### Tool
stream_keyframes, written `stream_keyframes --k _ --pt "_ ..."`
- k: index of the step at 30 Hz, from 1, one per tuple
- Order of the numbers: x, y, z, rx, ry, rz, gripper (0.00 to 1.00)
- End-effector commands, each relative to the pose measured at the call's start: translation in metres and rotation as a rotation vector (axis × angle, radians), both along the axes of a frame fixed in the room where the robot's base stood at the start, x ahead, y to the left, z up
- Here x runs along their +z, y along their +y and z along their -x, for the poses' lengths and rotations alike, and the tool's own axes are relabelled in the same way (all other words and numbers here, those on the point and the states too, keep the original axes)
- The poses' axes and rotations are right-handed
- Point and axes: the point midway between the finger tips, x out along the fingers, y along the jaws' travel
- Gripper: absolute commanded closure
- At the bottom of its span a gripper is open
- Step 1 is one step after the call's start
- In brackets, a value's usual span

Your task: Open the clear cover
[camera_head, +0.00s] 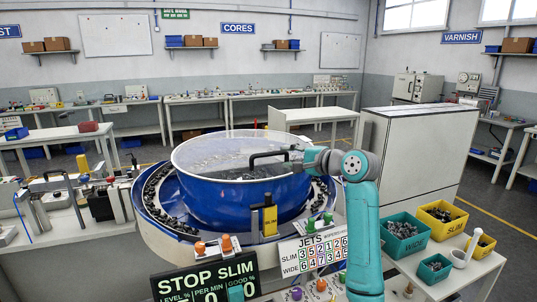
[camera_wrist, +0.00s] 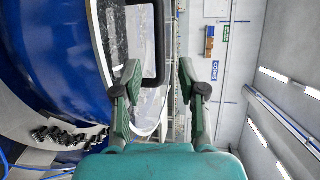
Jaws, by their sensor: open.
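The clear cover (camera_head: 215,150) is a round transparent lid with a pale rim, lying level on top of the large blue bowl (camera_head: 225,200). Its black handle (camera_head: 262,155) is a bracket on the right part of the cover. My gripper (camera_head: 298,158) is at the right end of the handle, reaching in from the right. In the wrist view, my gripper (camera_wrist: 160,72) is open, and the black handle (camera_wrist: 160,40) shows in the gap between its fingertips. I cannot tell whether either finger touches the handle.
A ring track with dark parts (camera_head: 160,205) surrounds the bowl. A yellow-fronted post (camera_head: 270,218) and a sign with coloured knobs (camera_head: 312,250) stand in front. Teal bins (camera_head: 403,238) and yellow bins (camera_head: 441,217) sit on the right table. A grey cabinet (camera_head: 415,150) stands behind.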

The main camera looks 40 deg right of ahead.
Motion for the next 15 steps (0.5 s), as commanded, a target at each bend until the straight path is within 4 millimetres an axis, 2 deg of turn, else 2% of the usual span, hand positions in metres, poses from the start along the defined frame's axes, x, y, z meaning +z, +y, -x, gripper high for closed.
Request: stream_keyframes --k 9,15 --pt "-0.011 0.008 -0.055 0.001 0.002 0.000 0.59" --pt "-0.015 0.010 -0.078 0.000 0.001 0.001 0.59"
